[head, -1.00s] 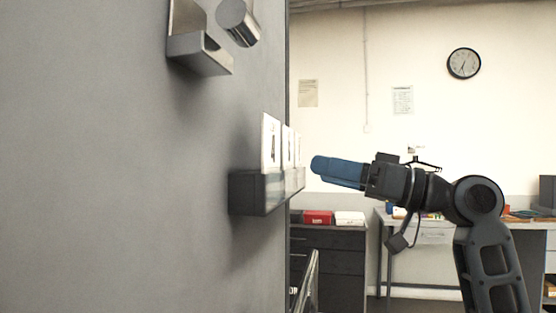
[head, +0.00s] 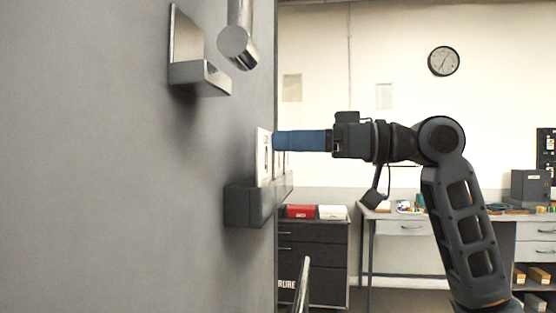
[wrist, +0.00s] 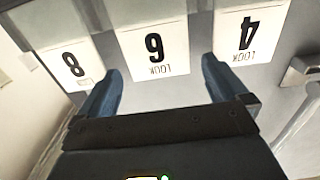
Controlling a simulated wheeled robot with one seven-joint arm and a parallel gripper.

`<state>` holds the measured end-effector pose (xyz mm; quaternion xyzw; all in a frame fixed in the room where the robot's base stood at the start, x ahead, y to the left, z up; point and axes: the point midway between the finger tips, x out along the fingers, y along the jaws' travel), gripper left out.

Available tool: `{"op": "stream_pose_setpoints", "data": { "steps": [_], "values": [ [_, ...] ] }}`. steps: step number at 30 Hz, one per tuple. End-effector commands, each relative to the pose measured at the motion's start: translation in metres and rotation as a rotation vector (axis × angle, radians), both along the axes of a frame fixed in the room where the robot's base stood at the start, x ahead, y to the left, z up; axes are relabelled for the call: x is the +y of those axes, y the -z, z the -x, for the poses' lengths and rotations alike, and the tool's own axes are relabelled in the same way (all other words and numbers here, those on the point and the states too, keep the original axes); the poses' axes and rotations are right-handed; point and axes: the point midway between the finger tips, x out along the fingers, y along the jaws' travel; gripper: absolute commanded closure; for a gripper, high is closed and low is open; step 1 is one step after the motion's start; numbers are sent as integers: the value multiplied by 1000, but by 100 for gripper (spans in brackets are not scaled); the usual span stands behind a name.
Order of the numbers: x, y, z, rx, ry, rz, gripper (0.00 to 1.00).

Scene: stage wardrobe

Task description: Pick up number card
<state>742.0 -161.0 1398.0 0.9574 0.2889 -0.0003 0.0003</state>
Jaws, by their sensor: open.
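Several white number cards stand upright in a dark grey rack (head: 243,204) on the grey wall. In the head view the nearest card (head: 263,158) is partly hidden, with my gripper (head: 276,140) at the cards' upper part. In the wrist view, which shows the lettering upside down, a middle card (wrist: 155,48) marked LOOK has a digit looking like 6 in the picture. A card with 4 (wrist: 247,35) is on the right and one with 8 (wrist: 72,64) on the left. My gripper (wrist: 160,68) is open and empty, its blue fingers either side of the middle card's near edge. Contact cannot be told.
A metal bracket (head: 200,80) and a metal cylinder (head: 238,48) project from the wall above the rack. A dark drawer cabinet (head: 312,250) with red and white boxes stands behind, and a workbench (head: 400,215) is at the right.

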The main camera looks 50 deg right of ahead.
Motion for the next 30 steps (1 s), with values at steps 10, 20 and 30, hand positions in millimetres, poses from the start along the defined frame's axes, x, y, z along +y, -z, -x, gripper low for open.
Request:
{"op": "stream_pose_setpoints", "data": {
  "steps": [10, 20, 30],
  "values": [
    [7, 1, -12, -1, 1, -1, 0],
    [7, 1, -11, 0, 1, -1, 28],
    [7, 1, -11, -1, 1, -1, 55]
  ]
}}
